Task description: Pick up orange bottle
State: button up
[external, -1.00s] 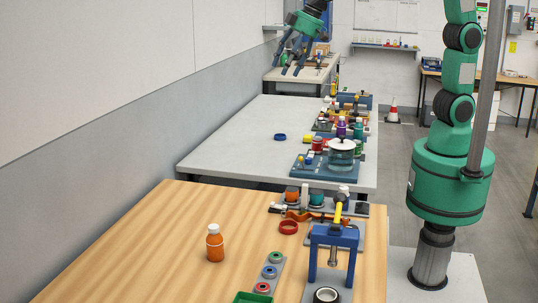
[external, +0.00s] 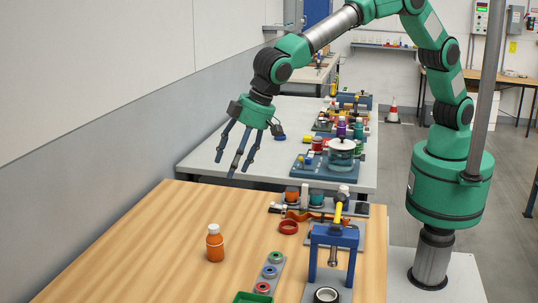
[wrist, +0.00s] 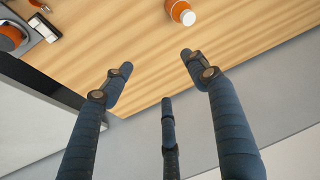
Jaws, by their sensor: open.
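The orange bottle (external: 215,244) with a white cap stands upright on the wooden table in the external view. In the wrist view the orange bottle (wrist: 181,12) shows at the top edge, partly cut off. My gripper (external: 236,165) has dark blue fingers spread open and empty. It hangs above the far left edge of the wooden table, behind and above the bottle, not touching it. In the wrist view my gripper (wrist: 158,88) shows its fingers apart, with nothing between them.
The wooden table (external: 130,245) is clear to the left of the bottle. A red ring (external: 288,227), a grey strip with coloured rings (external: 269,272), a blue press frame (external: 334,237) and a green tray (external: 252,298) lie to the right. A grey table (external: 230,140) stands behind.

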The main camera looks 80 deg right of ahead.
send_near(215, 242)
notch_tip(215, 242, up, 2)
jog(key=d, duration=0.2)
jog(key=shift+d, duration=0.1)
jog(key=shift+b+x, duration=0.8)
jog(key=shift+x, duration=3.45)
jog(key=shift+s+d+b+x, duration=0.15)
jog(key=shift+b+x, duration=0.2)
jog(key=shift+x, duration=0.95)
jog(key=shift+s+d+b+x, duration=0.15)
jog(key=shift+b+x, duration=0.2)
jog(key=shift+x, duration=0.9)
jog(key=shift+w+a+f, duration=0.1)
jog(key=shift+a+f, duration=0.05)
